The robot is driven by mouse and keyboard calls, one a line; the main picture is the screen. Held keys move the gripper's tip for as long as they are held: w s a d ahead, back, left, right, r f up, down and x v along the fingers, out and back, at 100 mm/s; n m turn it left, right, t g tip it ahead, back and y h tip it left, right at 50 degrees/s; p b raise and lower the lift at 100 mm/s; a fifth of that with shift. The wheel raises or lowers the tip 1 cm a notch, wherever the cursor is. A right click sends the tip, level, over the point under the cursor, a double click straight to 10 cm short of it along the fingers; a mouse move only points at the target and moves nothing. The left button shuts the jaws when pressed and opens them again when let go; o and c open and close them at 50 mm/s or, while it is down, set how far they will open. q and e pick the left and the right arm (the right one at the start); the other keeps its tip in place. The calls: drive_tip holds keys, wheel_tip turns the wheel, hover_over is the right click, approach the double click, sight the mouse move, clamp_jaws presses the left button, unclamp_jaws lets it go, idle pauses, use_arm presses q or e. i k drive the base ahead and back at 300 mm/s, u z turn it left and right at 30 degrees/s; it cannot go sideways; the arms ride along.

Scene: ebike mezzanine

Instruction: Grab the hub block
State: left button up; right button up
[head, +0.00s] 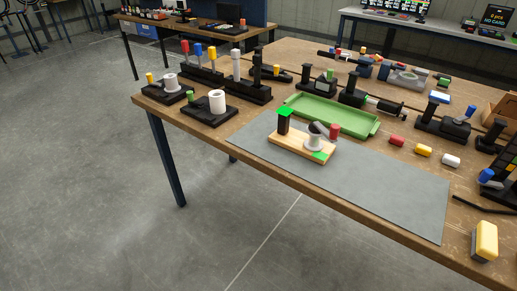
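I cannot tell for sure which piece is the hub block. A light wooden block (290,144) lies on the grey mat (385,190). It carries a black post with a green top (284,121), a pale round hub-like part (314,142) with a dark piece on it, and a green patch. A red cylinder (334,132) stands at its far right. Black blocks with white spools, one (217,101) nearer and one (170,81) farther, stand at the table's left end. Neither of my grippers shows in the head view.
A green tray (333,116) lies just behind the wooden block. Red (396,141), yellow (423,150) and white (451,160) cylinders lie right of it. Black fixtures line the back. A yellow-and-grey block (485,241) stands at the near right corner. The mat's right part is clear.

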sight(310, 145)
drive_tip(key=u, duration=1.15)
drive_tip(key=i, duration=1.05)
drive_tip(key=z, duration=0.65)
